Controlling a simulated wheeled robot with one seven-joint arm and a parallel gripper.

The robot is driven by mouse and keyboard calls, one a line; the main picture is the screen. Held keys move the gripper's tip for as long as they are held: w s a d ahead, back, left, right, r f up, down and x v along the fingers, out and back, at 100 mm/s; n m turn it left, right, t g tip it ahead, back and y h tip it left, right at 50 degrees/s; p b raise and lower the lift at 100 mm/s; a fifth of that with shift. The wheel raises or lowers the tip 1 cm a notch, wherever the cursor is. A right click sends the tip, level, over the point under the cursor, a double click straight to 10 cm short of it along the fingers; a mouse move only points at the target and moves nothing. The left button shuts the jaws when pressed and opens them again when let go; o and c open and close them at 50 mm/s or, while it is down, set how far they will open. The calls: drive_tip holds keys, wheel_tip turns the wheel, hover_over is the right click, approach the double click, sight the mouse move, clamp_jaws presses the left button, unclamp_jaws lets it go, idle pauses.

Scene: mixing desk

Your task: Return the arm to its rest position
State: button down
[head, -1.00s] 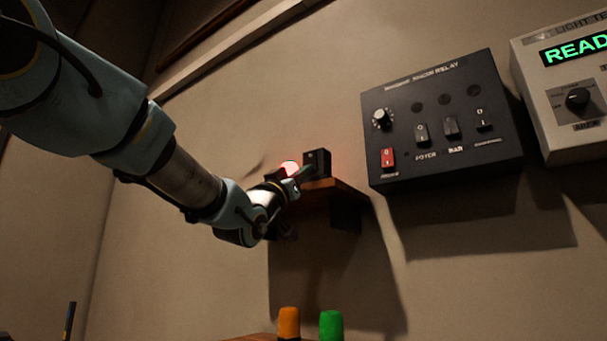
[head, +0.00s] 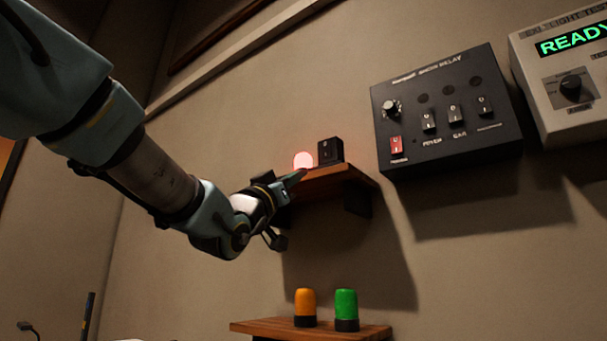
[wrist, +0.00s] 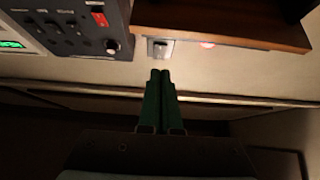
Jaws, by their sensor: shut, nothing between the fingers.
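My gripper (head: 298,177) is at the end of my arm, at the left front edge of a small wooden wall shelf (head: 345,178) in the head view. In the wrist view my gripper (wrist: 160,73) shows two green fingers side by side, closed with nothing between them. A glowing pinkish-red lamp (head: 303,160) and a small black switch box (head: 330,151) stand on the shelf just beyond the fingertips. I cannot tell whether the fingertips touch the shelf.
A black relay panel (head: 446,150) with a knob and several switches hangs to the right. A light tester (head: 569,91) reading READY is beside it. Below, orange (head: 305,305) and green (head: 346,308) capped objects stand on a lower wooden shelf (head: 270,326). Open wall lies between.

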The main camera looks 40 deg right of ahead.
drive_tip(key=shift+s+a+f, duration=0.1)
drive_tip(key=shift+a+f, duration=0.3)
drive_tip(key=shift+f, duration=0.1)
drive_tip(key=w+a+f+n+t+y+p, duration=0.1)
drive_tip(key=w+a+f+n+t+y, duration=0.3)
drive_tip(key=w+f, duration=0.5)
drive_tip(key=w+a+f+n+t+y+p, duration=0.1)
drive_tip(key=w+a+f+n+t+y, duration=0.15)
drive_tip(key=w+f+y, duration=0.55)
drive_tip(key=w+a+f+n+g+y, duration=0.1)
drive_tip(key=w+a+f+y, duration=0.2)
drive_tip(key=a+f, duration=0.35)
drive_tip(key=w+a+f+n+g+y, duration=0.1)
drive_tip(key=w+a+f+n+y, duration=0.1)
drive_tip(key=a+f, duration=0.45)
drive_tip(key=s+a+f+n+g+y+p, duration=0.25)
drive_tip(key=a+f+y, duration=0.25)
drive_tip(key=a+f, duration=0.75)
drive_tip(key=s+a+f+n+g+y+p, duration=0.1)
drive_tip(key=s+a+f+g+y, duration=0.1)
drive_tip(key=s+a+f+g, duration=0.5)
drive_tip(key=s+a+f, duration=0.3)
drive_tip(key=s+a, duration=0.1)
drive_tip(key=s, duration=0.2)
drive_tip(key=shift+s+a+f+n+y, duration=0.3)
drive_tip(key=shift+s+n, duration=0.05)
drive_tip(key=shift+n, duration=0.05)
